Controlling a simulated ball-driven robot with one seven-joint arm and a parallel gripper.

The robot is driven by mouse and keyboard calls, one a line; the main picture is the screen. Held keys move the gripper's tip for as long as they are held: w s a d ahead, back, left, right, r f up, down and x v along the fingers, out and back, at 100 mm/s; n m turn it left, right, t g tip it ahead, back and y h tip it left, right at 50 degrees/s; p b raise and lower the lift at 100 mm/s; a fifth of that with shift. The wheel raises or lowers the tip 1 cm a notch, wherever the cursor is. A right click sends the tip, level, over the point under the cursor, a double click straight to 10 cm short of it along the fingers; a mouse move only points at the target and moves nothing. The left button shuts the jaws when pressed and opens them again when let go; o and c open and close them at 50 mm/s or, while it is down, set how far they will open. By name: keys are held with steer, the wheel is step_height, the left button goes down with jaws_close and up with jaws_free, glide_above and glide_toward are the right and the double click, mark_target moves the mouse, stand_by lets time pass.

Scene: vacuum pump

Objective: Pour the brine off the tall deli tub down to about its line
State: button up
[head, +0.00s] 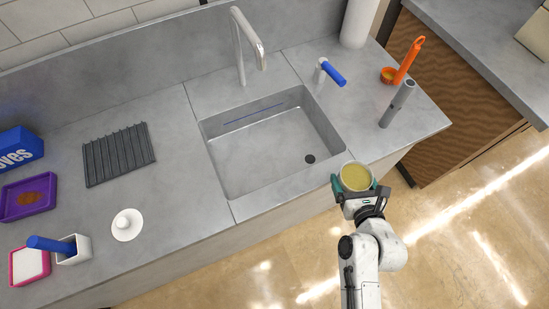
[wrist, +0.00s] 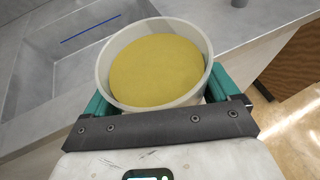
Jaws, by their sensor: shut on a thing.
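The deli tub (head: 356,177) is a whitish round tub with yellow brine in it. My gripper (head: 357,188) is shut on the tub, with a teal finger on each side, and holds it in front of the counter's front edge, just right of the sink. In the wrist view the tub (wrist: 103,72) looks close to upright, and the yellow brine (wrist: 158,70) fills its opening below the rim. The tub's lower wall and any line on it are hidden. The sink (head: 265,150) is empty, with a blue line on its back wall and a dark drain.
A faucet (head: 243,45) stands behind the sink. Right of it are a blue-handled tool (head: 333,73), a grey cylinder (head: 397,104) and an orange-handled scoop (head: 408,62). Left are a dark rack (head: 118,155), a white lid-like disc (head: 127,225), a purple tray (head: 12,207) and a white holder (head: 75,252).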

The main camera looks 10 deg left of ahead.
steer(key=w+a+n+g+y, duration=0.1)
steer(key=w+a+n+y, duration=0.1)
steer(key=a, duration=0.1)
steer(key=w+a+n+g+y, duration=0.1)
steer(key=w+a+n+y, duration=0.1)
steer(key=a, duration=0.1)
steer(key=w+a+n+g+y, duration=0.2)
steer(key=w+a, duration=0.1)
steer(key=shift+a+f+n+y, duration=0.1)
steer(key=shift+f+n+y, duration=0.25)
steer(key=shift+n+y, duration=0.05)
steer(key=shift+w+a+n+g+y, duration=0.3)
steer(key=shift+w+a+n+g, duration=0.1)
steer(key=shift+a, duration=0.2)
steer(key=shift+w+a+n+g+y, duration=0.3)
steer(key=shift+a+n+g, duration=0.1)
steer(key=shift+a, duration=0.2)
